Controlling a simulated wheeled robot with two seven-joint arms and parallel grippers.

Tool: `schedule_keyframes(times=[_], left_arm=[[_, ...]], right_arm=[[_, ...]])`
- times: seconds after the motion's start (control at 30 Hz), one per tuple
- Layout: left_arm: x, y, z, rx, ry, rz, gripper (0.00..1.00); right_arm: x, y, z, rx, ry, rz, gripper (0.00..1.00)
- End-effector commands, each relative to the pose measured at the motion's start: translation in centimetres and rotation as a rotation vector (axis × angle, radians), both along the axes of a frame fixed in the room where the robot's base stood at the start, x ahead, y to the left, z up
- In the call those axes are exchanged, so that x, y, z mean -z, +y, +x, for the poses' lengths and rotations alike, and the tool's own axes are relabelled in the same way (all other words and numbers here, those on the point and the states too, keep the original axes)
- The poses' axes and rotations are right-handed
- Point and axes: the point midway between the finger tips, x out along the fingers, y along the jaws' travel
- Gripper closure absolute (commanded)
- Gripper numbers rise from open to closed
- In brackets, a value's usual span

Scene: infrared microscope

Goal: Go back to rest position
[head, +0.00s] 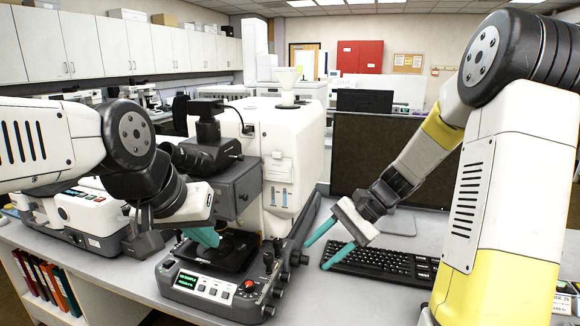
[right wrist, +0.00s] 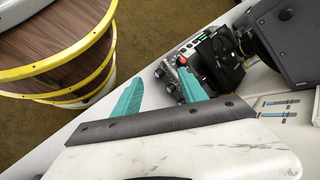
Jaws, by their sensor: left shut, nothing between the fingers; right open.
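My left gripper (head: 207,238) has teal fingers and is shut and empty. It is over the dark stage (head: 232,254) of the infrared microscope (head: 285,150); whether it touches the stage I cannot tell. My right gripper (head: 326,246) is open, its two teal fingers apart with nothing between them. It is in front of the microscope's right side, above the desk near the keyboard. In the right wrist view its teal fingers (right wrist: 165,97) also stand apart, with the microscope's control panel (right wrist: 183,72) beyond them.
A black keyboard (head: 385,264) lies on the desk under and right of my right gripper. A dark monitor (head: 390,150) stands behind it. Another white instrument (head: 88,215) is on the left. The microscope's front panel (head: 215,288) has a red button. Coloured binders (head: 48,282) fill a shelf below.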

Motion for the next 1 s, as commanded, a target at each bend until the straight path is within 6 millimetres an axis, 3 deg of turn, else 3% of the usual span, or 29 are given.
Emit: schedule_keyframes(times=[0.03, 0.2, 0.5, 0.7, 1.0], left_arm=[[0.0, 0.0, 0.0, 0.0, 0.0, 0.0, 1.0], [0.0, 0.0, 0.0, 0.0, 0.0, 0.0, 1.0], [0.0, 0.0, 0.0, 0.0, 0.0, 0.0, 1.0], [0.0, 0.0, 0.0, 0.0, 0.0, 0.0, 1.0], [0.0, 0.0, 0.0, 0.0, 0.0, 0.0, 1.0]], right_arm=[[-1.7, -0.2, -1.2, -0.045, -0.072, -0.057, 0.5], [-5.6, -1.4, -4.8, -0.18, -0.291, -0.24, 0.5], [-11.0, -4.4, -10.6, -0.367, -0.693, -0.534, 0.5], [-12.8, -5.9, -12.8, -0.431, -0.876, -0.658, 0.5], [-13.3, -6.4, -13.4, -0.451, -0.933, -0.698, 0.5]])
